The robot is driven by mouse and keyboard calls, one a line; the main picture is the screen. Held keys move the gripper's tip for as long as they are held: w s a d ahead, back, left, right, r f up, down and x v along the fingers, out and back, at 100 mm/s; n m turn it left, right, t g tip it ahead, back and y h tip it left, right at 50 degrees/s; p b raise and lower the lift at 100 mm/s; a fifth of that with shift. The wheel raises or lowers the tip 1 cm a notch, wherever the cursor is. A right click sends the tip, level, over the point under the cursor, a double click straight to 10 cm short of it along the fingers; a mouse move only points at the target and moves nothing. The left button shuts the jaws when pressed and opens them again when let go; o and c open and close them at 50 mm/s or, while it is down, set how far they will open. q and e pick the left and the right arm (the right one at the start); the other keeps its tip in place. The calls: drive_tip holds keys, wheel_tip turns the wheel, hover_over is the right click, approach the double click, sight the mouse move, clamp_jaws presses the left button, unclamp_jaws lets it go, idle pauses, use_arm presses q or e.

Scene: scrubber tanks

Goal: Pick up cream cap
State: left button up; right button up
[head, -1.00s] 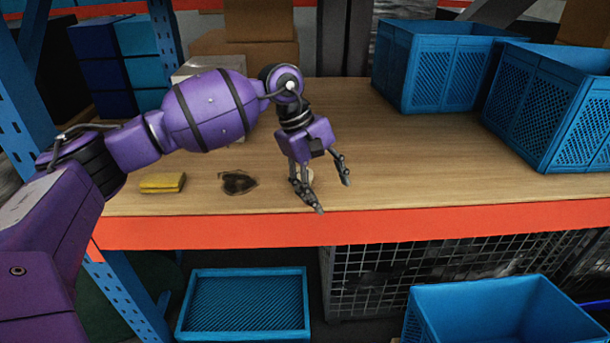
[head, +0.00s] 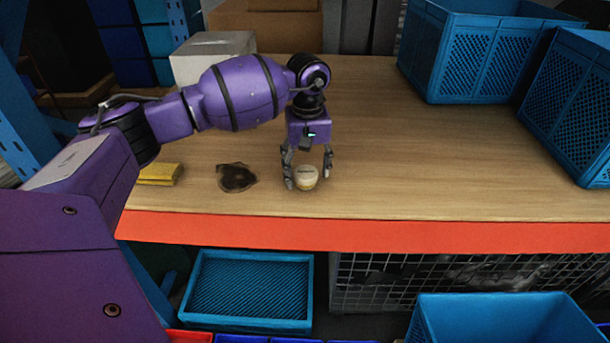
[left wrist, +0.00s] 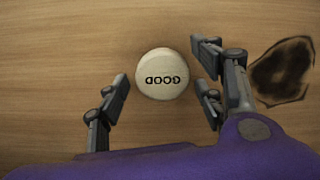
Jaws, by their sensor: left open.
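The cream cap (head: 306,173) is a pale round lid on a small jar that stands on the wooden shelf near its front edge. In the left wrist view the cap (left wrist: 162,74) carries the word "GOOD", seen upside down. My left gripper (head: 307,178) is open and points down, with its fingers on either side of the jar. In the left wrist view the left gripper (left wrist: 163,103) has its fingers apart, with the cap between and slightly beyond them; I see no clear contact. My right gripper is not in view.
A dark stain (head: 236,177) lies left of the jar, with a yellow sponge (head: 159,173) farther left. A white box (head: 212,57) stands behind my arm. Blue crates (head: 470,55) stand at the back right. The shelf right of the jar is clear.

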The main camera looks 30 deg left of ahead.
use_arm(q)
drive_tip(key=shift+f, duration=0.8)
drive_tip(key=c, duration=1)
drive_tip(key=shift+r, duration=0.1)
